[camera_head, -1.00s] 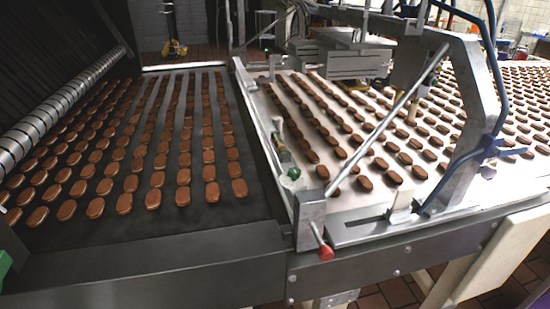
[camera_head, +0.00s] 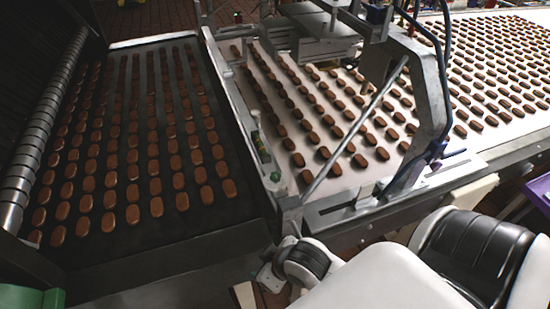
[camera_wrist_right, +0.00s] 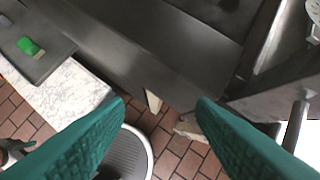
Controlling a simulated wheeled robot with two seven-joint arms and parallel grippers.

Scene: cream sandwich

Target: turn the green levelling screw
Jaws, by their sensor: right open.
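In the head view a small green knob (camera_head: 275,177) sits on the rail between the dark conveyor and the white one; I cannot tell if it is the levelling screw. In the right wrist view a bright green piece (camera_wrist_right: 30,46) lies on a dark plate at the upper left. My right gripper (camera_wrist_right: 160,104) is open and empty, its two teal fingers wide apart over the floor in front of a dark metal face. In the head view my right arm reaches in from the lower right to the machine's front edge; its fingertips are not visible there. My left gripper is not in view.
The dark conveyor (camera_head: 105,255) and the white conveyor (camera_head: 340,187) carry many brown biscuits. A metal frame (camera_head: 428,100) with a slanted rod spans the white one. A green part (camera_head: 30,297) shows at the lower left. Brown tiled floor (camera_wrist_right: 170,150) lies below my right gripper.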

